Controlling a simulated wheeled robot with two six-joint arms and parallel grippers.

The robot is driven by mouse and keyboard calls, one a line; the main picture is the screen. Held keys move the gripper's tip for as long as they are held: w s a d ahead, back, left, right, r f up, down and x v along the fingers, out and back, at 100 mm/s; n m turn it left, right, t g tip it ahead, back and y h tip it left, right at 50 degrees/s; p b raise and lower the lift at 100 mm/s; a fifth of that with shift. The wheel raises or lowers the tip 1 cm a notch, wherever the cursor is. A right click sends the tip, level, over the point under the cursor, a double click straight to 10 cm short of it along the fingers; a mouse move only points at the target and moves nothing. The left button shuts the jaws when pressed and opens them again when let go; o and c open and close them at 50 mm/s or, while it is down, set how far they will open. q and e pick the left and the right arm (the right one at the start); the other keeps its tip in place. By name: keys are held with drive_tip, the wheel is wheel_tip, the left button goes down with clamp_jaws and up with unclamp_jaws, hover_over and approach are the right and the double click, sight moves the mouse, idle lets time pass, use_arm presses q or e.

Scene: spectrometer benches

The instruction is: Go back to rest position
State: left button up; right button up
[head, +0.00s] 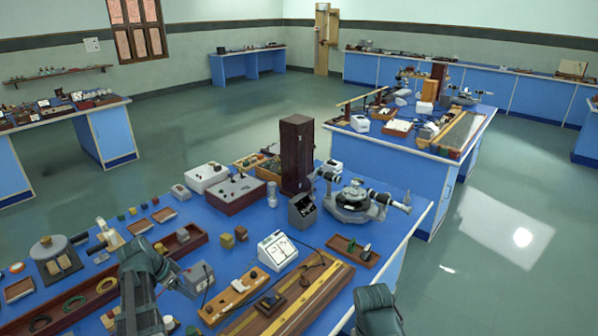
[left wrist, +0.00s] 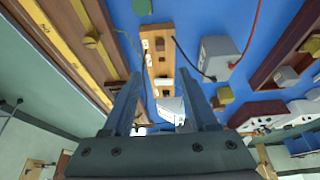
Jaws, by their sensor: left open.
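My left gripper (head: 178,284) is over the near bench at the lower left of the head view, partly hidden by its own dark arm. In the left wrist view its two fingers (left wrist: 160,88) stand apart with nothing between them. Beyond the fingertips lies a wooden board with black knobs (left wrist: 160,52), which also shows in the head view (head: 236,298). I cannot tell the exact height of the gripper above the bench. A dark part of my right arm shows at the bottom edge of the head view; its fingers do not show.
The near blue bench (head: 420,212) is crowded. A grey box with wires (head: 198,276), a white meter (head: 278,250), a long ruler board (head: 300,297), a spectrometer (head: 355,203) and a tall dark wooden box (head: 297,155) stand on it. Open floor (head: 520,190) lies to the right.

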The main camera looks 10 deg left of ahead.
use_arm(q)
drive_tip(key=d+f+g, duration=0.1)
drive_tip(key=d+g, duration=0.2)
drive_tip(key=d, duration=2)
drive_tip(key=s+d+y, duration=0.1)
drive_tip(key=s+d, duration=0.1)
drive_tip(key=d, duration=0.4)
drive_tip(key=s+d+n+y, duration=0.1)
drive_tip(key=s+d, duration=0.2)
drive_tip(key=d, duration=0.2)
drive_tip(key=s+d+g+y, duration=0.1)
drive_tip(key=s+d, duration=0.2)
drive_tip(key=d, duration=0.3)
drive_tip(key=shift+s+d+f+n, duration=0.15)
drive_tip(key=shift+d+f+n, duration=0.1)
drive_tip(key=shift+d+n, duration=0.1)
